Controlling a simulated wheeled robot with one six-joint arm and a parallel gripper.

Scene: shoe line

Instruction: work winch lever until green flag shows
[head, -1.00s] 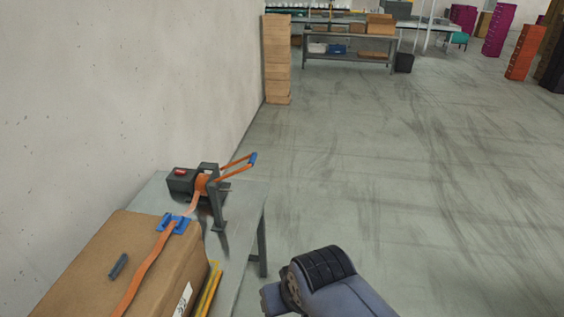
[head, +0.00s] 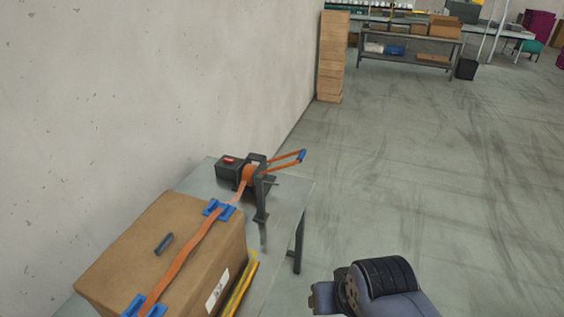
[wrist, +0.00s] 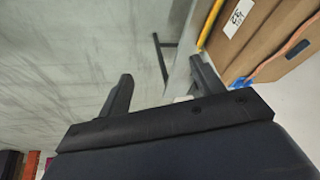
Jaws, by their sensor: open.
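The winch (head: 257,180) stands at the far end of a metal table in the head view. Its orange lever (head: 284,160) with a blue grip (head: 302,155) points right and slightly up, over the table's edge. A dark box beside the drum shows a small red flag (head: 230,160); no green shows. An orange strap (head: 190,247) runs from the winch over a cardboard box. My gripper (wrist: 158,88) is open and empty in the wrist view, its two fingers apart beside the table. In the head view only part of my arm shows at the bottom, well short of the lever.
The cardboard box (head: 130,245) fills the near part of the table (head: 285,220), with blue corner guards (head: 219,209) under the strap. A wall rises at left. A tall cardboard stack (head: 332,60) stands by it. The floor (head: 420,170) at right is clear.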

